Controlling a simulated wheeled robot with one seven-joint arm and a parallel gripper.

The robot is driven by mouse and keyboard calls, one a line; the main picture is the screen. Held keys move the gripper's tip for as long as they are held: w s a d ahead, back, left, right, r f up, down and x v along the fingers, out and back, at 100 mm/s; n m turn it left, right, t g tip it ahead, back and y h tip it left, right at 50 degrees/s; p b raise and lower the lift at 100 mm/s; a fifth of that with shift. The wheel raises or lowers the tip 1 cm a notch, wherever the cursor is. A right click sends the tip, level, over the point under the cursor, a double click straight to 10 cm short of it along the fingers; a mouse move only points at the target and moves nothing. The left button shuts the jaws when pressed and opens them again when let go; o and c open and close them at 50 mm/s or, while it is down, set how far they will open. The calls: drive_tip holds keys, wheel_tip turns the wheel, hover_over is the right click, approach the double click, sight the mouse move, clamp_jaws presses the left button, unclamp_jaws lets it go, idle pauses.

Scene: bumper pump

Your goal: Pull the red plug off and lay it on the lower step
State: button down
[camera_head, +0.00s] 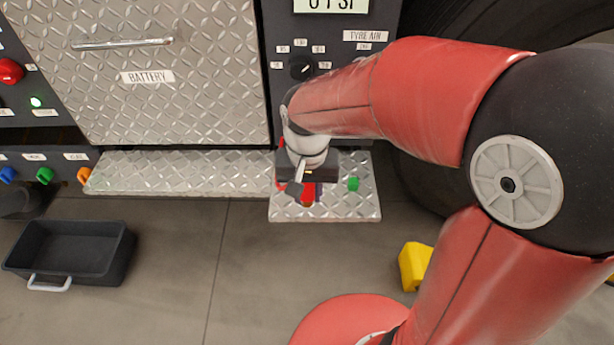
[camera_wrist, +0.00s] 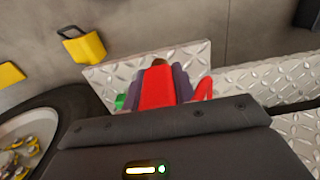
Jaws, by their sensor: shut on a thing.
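The red plug (camera_wrist: 158,88) is between the two dark fingers of my gripper (camera_wrist: 163,70) in the wrist view. My gripper is shut on it. In the head view the plug (camera_head: 308,191) shows just below my gripper (camera_head: 304,198), over the small right-hand tread-plate step (camera_head: 330,214). The fingers partly hide the plug, and I cannot tell whether it touches the step. A wider tread-plate step (camera_head: 180,173) lies to the left below the battery door. I cannot tell which step is lower. A second red piece (camera_wrist: 203,88) shows beside the right finger; what it is is unclear.
A small green piece (camera_head: 353,184) sits on the right-hand step. Blue (camera_head: 8,175), green (camera_head: 45,175) and orange (camera_head: 84,176) fittings are on the left panel. A black bin (camera_head: 68,255) and a yellow block (camera_head: 414,266) stand on the floor. A tyre (camera_head: 430,195) is at right.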

drive_tip(key=w+f, duration=0.1)
drive_tip(key=w, duration=0.2)
drive_tip(key=w+f, duration=0.1)
drive_tip(key=w, duration=0.2)
drive_tip(key=w+b, duration=0.1)
drive_tip(key=w, duration=0.2)
drive_tip(key=shift+w+d+f, duration=0.15)
drive_tip(key=shift+w+f, duration=0.1)
drive_tip(key=shift+f, duration=0.15)
drive_tip(key=shift+w+f+b, duration=0.2)
drive_tip(key=shift+f+b, duration=0.45)
drive_tip(key=shift+f, duration=0.3)
drive_tip(key=shift+f+b, duration=0.45)
drive_tip(key=shift+f, duration=0.4)
drive_tip(key=c, duration=1.1)
unclamp_jaws()
drive_tip(key=shift+o, duration=0.2)
wheel_tip(320, 180, up, 8)
drive_tip(key=p, duration=0.1)
drive_tip(key=s+d+r+t+p, duration=0.2)
drive_tip(key=s+d+r, duration=0.4)
drive_tip(key=s, duration=0.4)
drive_tip(key=s+d+r+t+p, duration=0.3)
drive_tip(key=s+d+r, duration=0.4)
drive_tip(key=s, duration=0.3)
drive_tip(key=shift+d+t, duration=0.3)
drive_tip(key=shift+d, duration=0.1)
